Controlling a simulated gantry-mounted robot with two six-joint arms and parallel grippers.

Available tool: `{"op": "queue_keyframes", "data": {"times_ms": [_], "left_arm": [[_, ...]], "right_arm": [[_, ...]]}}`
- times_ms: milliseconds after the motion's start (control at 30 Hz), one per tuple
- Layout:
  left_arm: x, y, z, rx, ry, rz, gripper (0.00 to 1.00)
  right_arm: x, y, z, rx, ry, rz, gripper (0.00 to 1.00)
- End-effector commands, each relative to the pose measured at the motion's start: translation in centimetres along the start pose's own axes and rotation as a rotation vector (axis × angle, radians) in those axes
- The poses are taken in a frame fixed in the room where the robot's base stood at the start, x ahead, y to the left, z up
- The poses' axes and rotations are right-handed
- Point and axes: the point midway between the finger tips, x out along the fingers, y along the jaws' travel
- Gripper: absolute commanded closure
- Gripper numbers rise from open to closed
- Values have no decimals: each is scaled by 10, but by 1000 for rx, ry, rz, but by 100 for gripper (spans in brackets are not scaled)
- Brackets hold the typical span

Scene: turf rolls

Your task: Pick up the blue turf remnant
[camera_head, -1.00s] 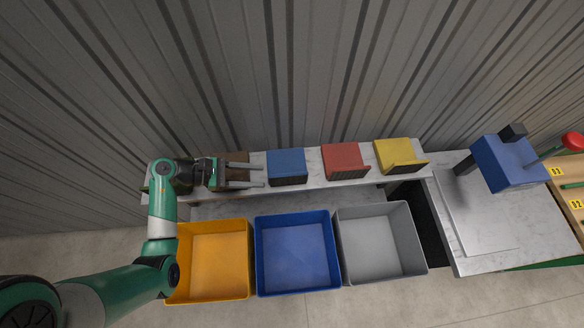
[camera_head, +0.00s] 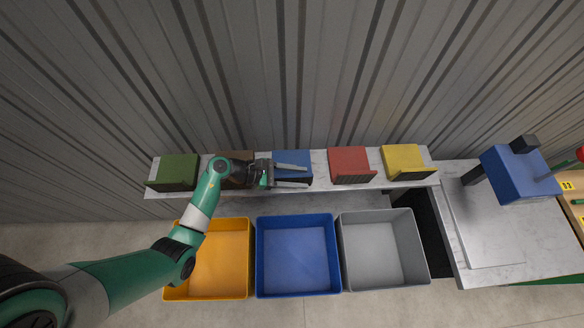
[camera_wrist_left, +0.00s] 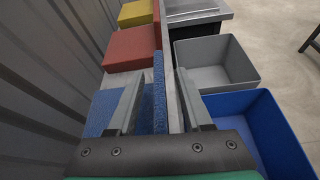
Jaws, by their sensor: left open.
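The blue turf remnant (camera_head: 292,156) lies on the narrow shelf (camera_head: 320,185) by the corrugated wall, between a brown and a red piece. My left gripper (camera_head: 308,177) is open, with its fingers over the blue remnant and partly hiding it. In the left wrist view, the remnant's upright blue flap (camera_wrist_left: 159,95) shows between the open fingers, and its flat part (camera_wrist_left: 102,108) shows beside the left finger. I cannot tell whether a finger touches it. My right gripper is not in view.
Green (camera_head: 177,170), brown (camera_head: 238,158), red (camera_head: 350,162) and yellow (camera_head: 403,160) pieces share the shelf. Orange (camera_head: 247,258), blue (camera_head: 337,258) and grey (camera_head: 427,255) bins stand in front, looking empty. A blue device (camera_head: 515,172) is at right.

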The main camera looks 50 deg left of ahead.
Motion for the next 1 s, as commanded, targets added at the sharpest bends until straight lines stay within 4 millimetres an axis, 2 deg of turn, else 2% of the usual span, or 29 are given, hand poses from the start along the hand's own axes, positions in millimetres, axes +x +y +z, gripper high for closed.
{"op": "queue_keyframes", "data": {"times_ms": [200,400,500,1000], "left_arm": [[1,0,0,0,0,0,50],[1,0,0,0,0,0,86],[1,0,0,0,0,0,100],[1,0,0,0,0,0,100]], "right_arm": [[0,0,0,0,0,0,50],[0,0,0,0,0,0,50],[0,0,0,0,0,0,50],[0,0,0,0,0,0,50]]}}
